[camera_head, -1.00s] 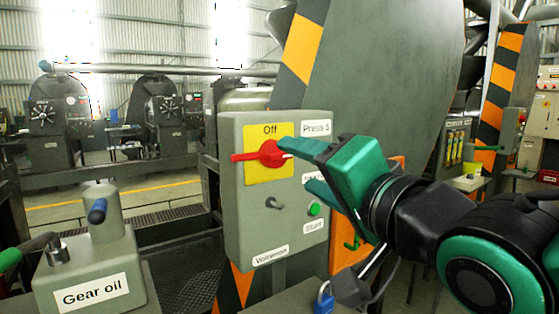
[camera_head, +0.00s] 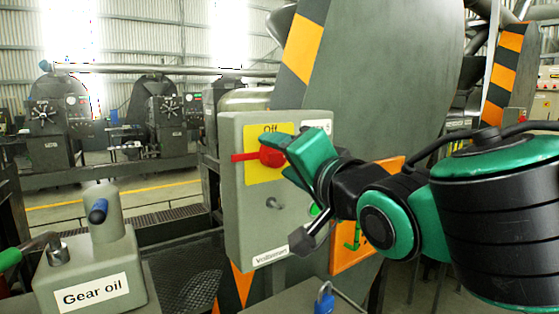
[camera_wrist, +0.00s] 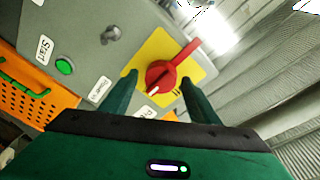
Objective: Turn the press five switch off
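The press 5 switch is a red rotary knob (camera_head: 262,157) on a yellow plate (camera_head: 262,177), on the grey control box (camera_head: 240,215). Its bar lies level in the head view and points left, with the "Off" label above it, partly covered by my gripper. My gripper (camera_head: 275,152) is at the right side of the knob. In the wrist view, my gripper (camera_wrist: 158,82) is open, with one green finger on each side of the red knob (camera_wrist: 165,75). Whether the fingers touch the knob I cannot tell.
A small grey lever switch (camera_wrist: 110,34) and a green start button (camera_wrist: 64,66) are on the same box. A grey gear oil box (camera_head: 90,265) stands at the lower left. A blue padlock (camera_head: 324,298) is below the control box. The large press body rises behind.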

